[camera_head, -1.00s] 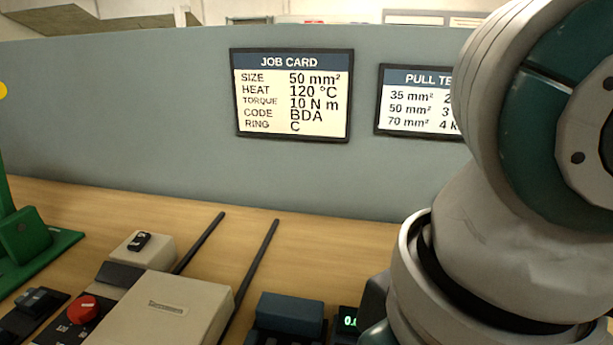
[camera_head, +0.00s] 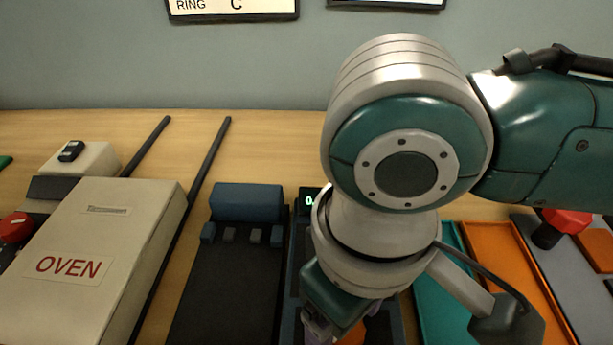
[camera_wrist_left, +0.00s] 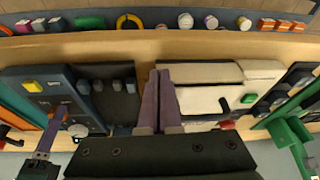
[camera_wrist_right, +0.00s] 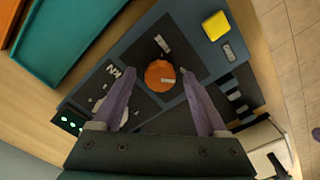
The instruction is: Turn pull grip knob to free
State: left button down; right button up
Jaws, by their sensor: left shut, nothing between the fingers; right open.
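The orange knob (camera_wrist_right: 158,77) is round and sits on a dark panel of the pull tester (camera_wrist_right: 190,50). A small white label lies above it and another mark shows at its right edge. My right gripper (camera_wrist_right: 158,72) is open, its purple fingers on either side of the knob in the picture; I cannot tell whether they touch it. In the head view my right gripper (camera_head: 335,332) is over the tester and hides most of the knob (camera_head: 352,335). My left gripper (camera_wrist_left: 158,78) is shut and empty, in front of the oven and dark device in its wrist view.
A yellow button (camera_wrist_right: 216,26) sits on the tester near the knob. The cream oven (camera_head: 90,250) and a dark device (camera_head: 225,290) stand left of it. Teal (camera_head: 450,300) and orange (camera_head: 505,265) trays lie to the right.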

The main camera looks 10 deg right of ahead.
grip_shut()
dwell(0.6)
